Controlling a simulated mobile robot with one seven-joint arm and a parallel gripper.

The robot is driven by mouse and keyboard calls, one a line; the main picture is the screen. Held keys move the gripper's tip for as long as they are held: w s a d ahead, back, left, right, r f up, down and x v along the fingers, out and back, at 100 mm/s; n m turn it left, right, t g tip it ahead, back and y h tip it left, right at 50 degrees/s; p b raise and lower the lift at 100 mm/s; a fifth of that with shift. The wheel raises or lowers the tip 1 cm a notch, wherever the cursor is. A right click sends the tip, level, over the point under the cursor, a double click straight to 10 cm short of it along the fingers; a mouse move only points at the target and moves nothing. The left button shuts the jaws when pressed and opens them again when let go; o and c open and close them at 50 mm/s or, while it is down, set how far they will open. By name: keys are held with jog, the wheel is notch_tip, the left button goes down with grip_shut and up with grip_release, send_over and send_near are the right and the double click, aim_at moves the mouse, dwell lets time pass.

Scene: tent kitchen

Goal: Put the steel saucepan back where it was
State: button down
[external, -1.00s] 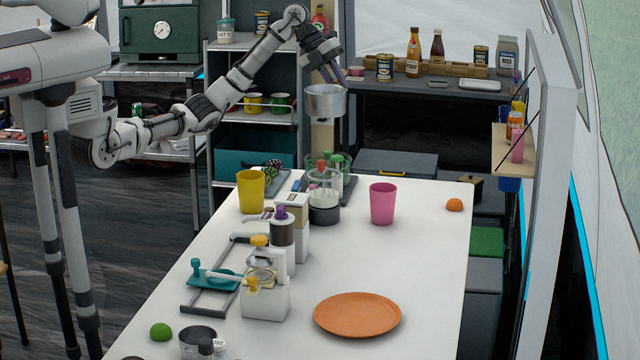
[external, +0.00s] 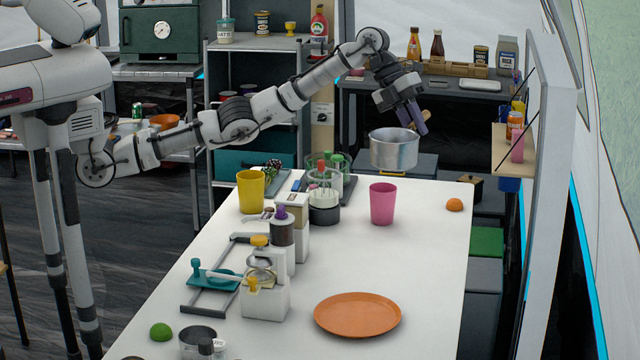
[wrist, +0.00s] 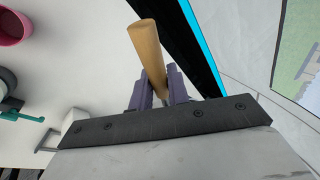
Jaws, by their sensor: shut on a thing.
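The steel saucepan (external: 393,151) hangs in the air above the far end of the white table, near the pink cup, in the external view. My gripper (external: 412,120) is just above its rim, pointing down. In the wrist view my gripper (wrist: 158,92) has its purple fingers shut around a wooden handle (wrist: 147,45), which looks like the saucepan's. The pan's body does not show in the wrist view.
The white table (external: 432,260) holds a pink cup (external: 383,204), a yellow cup (external: 250,190), an orange plate (external: 357,315) and an orange half-ball (external: 454,205). Kitchen gadgets crowd its left side. Its right middle is clear. A dark counter (external: 365,88) with bottles stands behind.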

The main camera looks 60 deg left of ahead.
jog(key=d+f, duration=0.1)
jog(key=f, duration=0.7)
jog(key=s+d+f, duration=0.1)
jog(key=f, duration=0.7)
jog(key=s+d+f, duration=0.1)
jog(key=f, duration=0.8)
jog(key=shift+d, duration=0.2)
jog(key=shift+f, duration=0.15)
jog(key=c, duration=1.3)
grip_release()
jog(key=shift+c, duration=0.2)
jog(key=p+v, duration=0.6)
jog(key=v, duration=0.6)
